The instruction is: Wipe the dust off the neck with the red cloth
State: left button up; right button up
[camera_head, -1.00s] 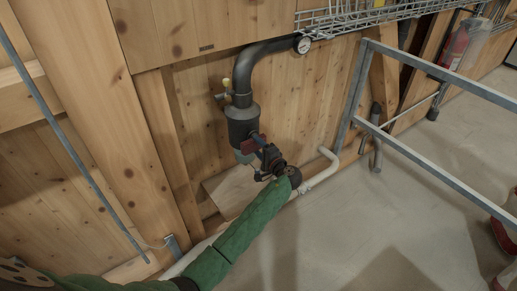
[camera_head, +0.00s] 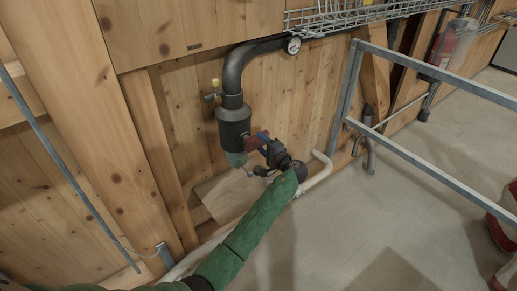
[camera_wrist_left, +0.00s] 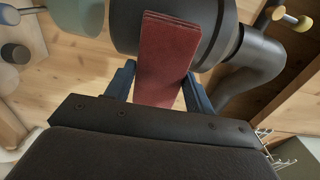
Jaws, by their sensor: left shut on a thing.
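My left gripper (camera_head: 262,144) is shut on the red cloth, a flat dark-red strip. The cloth (camera_wrist_left: 165,62) stands up between the blue fingers in the left wrist view and overlaps the dark cylinder behind it. In the head view the gripper is at the lower right of the dark cylinder (camera_head: 233,127). Whether the cloth touches it I cannot tell. A narrower dark neck (camera_head: 234,98) joins the cylinder to the curved pipe (camera_head: 240,62) above. I cannot make out dust. My right gripper is not in view.
A small valve with a yellow knob (camera_head: 215,83) sticks out left of the pipe. A grey-green cup (camera_head: 237,159) hangs below the cylinder. A metal frame (camera_head: 430,164) stands to the right over open floor.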

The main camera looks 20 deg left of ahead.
aim_at(248, 148)
pick_arm(q)
jog(key=shift+w+d, duration=0.15)
jog(key=shift+r, duration=0.1)
jog(key=shift+s+a, duration=0.65)
jog(key=shift+s, duration=0.05)
jog(key=shift+s+a+p, duration=0.4)
jog(key=shift+s+a, duration=0.3)
jog(key=shift+s, duration=0.15)
jog(key=shift+s+a+p, duration=0.35)
jog(key=shift+s+a, duration=0.3)
jog(key=shift+s, duration=0.2)
jog(key=shift+d, duration=0.1)
jog(key=shift+v, duration=3)
